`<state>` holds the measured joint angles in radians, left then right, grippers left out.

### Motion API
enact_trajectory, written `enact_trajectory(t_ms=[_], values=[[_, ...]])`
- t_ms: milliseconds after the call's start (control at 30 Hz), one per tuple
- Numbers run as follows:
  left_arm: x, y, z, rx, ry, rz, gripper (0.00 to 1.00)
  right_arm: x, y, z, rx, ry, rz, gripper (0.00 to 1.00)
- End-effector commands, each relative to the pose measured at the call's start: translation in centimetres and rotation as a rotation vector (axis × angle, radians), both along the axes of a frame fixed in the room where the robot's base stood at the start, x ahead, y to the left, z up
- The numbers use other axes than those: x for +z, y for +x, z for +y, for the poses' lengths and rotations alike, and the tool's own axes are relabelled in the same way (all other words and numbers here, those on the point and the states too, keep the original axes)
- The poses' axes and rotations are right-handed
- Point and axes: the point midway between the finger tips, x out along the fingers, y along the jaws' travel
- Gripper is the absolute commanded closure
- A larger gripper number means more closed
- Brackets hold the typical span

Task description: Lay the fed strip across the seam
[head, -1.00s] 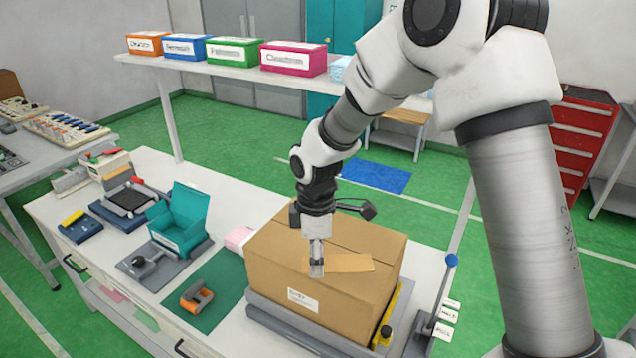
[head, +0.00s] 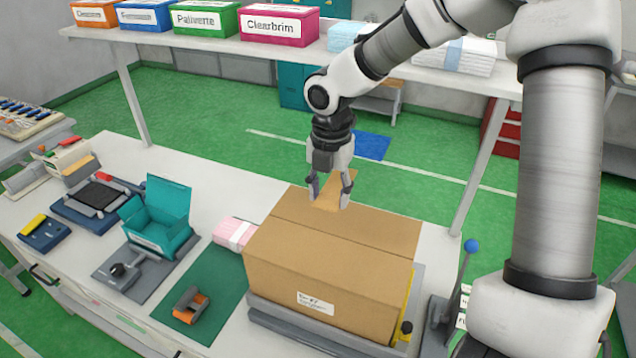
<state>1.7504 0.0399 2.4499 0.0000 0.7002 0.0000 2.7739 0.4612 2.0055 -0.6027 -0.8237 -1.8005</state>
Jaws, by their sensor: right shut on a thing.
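The closed cardboard box (head: 325,285) sits on a grey fixture on the bench. Its seam (head: 340,240) runs as a line along the top. My right gripper (head: 330,195) is over the back-left part of the box top, behind the seam, pointing down. Its two fingers are apart, with the tan strip (head: 328,204) between them. The strip runs away toward the back, partly hidden by the fingers and wrist. I cannot tell whether it touches the box top. My left gripper is out of view.
A lever with a blue knob (head: 470,246) stands right of the box. An orange-and-grey hand tool (head: 190,304) lies on a green mat (head: 222,275). An open teal box (head: 158,222) stands left. A shelf with labelled boxes (head: 278,25) spans the back.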

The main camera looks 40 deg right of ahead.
Motion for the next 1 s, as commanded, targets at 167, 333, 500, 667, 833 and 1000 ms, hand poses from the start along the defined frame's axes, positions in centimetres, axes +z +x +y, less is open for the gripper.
enact_trajectory(t_ms=[167,333,500,667,833,1000], values=[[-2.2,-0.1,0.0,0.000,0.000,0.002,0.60,-2.1,0.0,0.0,-0.001,0.000,0.000,0.59],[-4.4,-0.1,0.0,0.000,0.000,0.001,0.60,-4.1,0.0,0.0,-0.002,0.000,-0.001,0.59],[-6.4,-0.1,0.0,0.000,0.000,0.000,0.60,-5.9,0.0,0.0,-0.002,0.000,-0.001,0.59],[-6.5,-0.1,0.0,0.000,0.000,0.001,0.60,-7.2,-0.1,0.0,-0.003,0.002,0.001,0.59],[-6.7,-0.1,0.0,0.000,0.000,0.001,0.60,-8.4,0.0,0.0,-0.003,0.000,0.000,0.59],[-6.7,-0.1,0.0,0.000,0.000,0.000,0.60,-8.6,0.0,0.0,-0.003,0.000,-0.001,0.59]])
